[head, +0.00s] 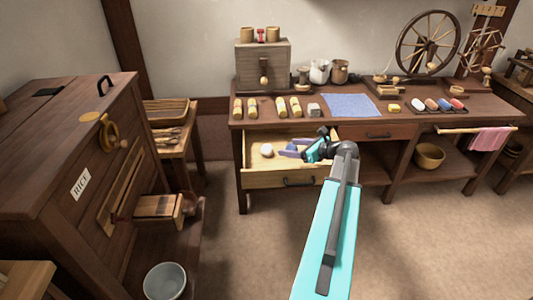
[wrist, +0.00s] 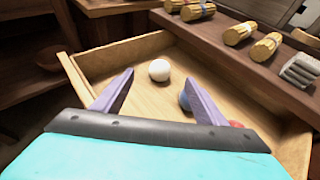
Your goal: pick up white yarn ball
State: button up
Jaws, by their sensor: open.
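The white yarn ball (wrist: 159,70) lies on the bottom of an open wooden drawer (wrist: 135,52), near its far side in the wrist view. In the head view the ball (head: 267,150) is in the left part of the drawer. My gripper (wrist: 157,82) is open and empty, with its two purple fingers apart and pointing toward the ball. In the head view my gripper (head: 291,149) is over the drawer, to the right of the ball. A blue ball (wrist: 184,101) is partly hidden behind the right finger. A red thing (wrist: 236,124) shows beside that finger's base.
The table (head: 375,118) above the drawer holds several yellow bundles (head: 281,104), a blue cloth (head: 352,105) and a spinning wheel (head: 428,43). Its front edge overhangs the drawer's back. A wooden cabinet marked RICE (head: 75,140) stands at left. Open floor lies in front.

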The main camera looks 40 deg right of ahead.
aim_at(269, 147)
jog(key=shift+w+f+b, duration=0.4)
jog(key=shift+w+f, duration=0.1)
jog(key=shift+f, duration=0.2)
jog(key=shift+w, duration=0.1)
jog(key=shift+d, duration=0.1)
jog(key=shift+w+f, duration=0.35)
jog(key=shift+w, duration=0.2)
jog(key=shift+b+x, duration=0.65)
jog(key=shift+x, duration=2.9)
